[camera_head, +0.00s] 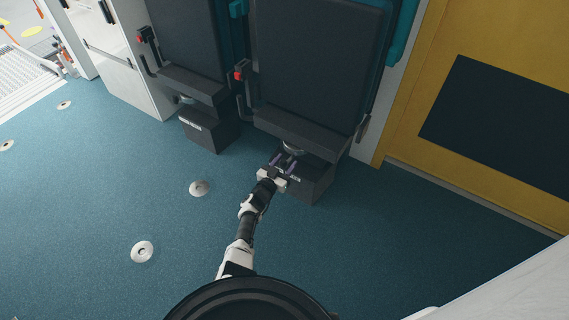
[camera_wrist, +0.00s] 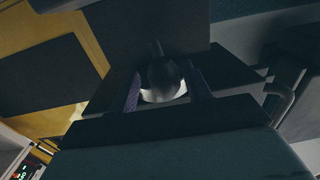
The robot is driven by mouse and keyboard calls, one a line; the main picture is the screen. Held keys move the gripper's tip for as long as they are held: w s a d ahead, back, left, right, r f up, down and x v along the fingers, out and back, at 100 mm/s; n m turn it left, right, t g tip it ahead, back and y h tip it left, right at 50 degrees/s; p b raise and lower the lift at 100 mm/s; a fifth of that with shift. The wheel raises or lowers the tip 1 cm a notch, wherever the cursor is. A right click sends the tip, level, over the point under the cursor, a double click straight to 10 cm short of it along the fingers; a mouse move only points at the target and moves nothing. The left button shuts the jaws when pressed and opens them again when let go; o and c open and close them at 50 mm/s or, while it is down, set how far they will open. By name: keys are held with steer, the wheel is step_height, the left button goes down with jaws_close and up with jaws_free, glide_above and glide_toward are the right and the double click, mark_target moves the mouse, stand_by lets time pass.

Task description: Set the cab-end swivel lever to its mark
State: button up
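My gripper (camera_head: 283,163) reaches under the right-hand folded seat (camera_head: 318,60), at the top of its dark pedestal (camera_head: 310,185). In the wrist view my gripper (camera_wrist: 165,88) has its two purple fingers spread apart. A dark rounded lever knob (camera_wrist: 163,73) with a thin stem sits between them, with small gaps seeming to show on both sides. A pale round swivel part (camera_wrist: 160,96) shows behind the knob. In the head view the lever is hidden or too small to make out. I cannot make out a mark or the lever's angle against it.
A second folded seat (camera_head: 185,40) on its own pedestal (camera_head: 208,130) stands to the left. A yellow panel (camera_head: 425,120) stands at the right. Round floor fittings (camera_head: 142,251) dot the blue floor (camera_head: 90,190), which is otherwise open. A ramp (camera_head: 22,75) shows at far left.

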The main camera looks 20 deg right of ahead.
steer(key=shift+w+a+r, duration=0.1)
steer(key=shift+r+p, duration=0.35)
step_height(320, 180, up, 19)
steer(key=p, duration=1.2)
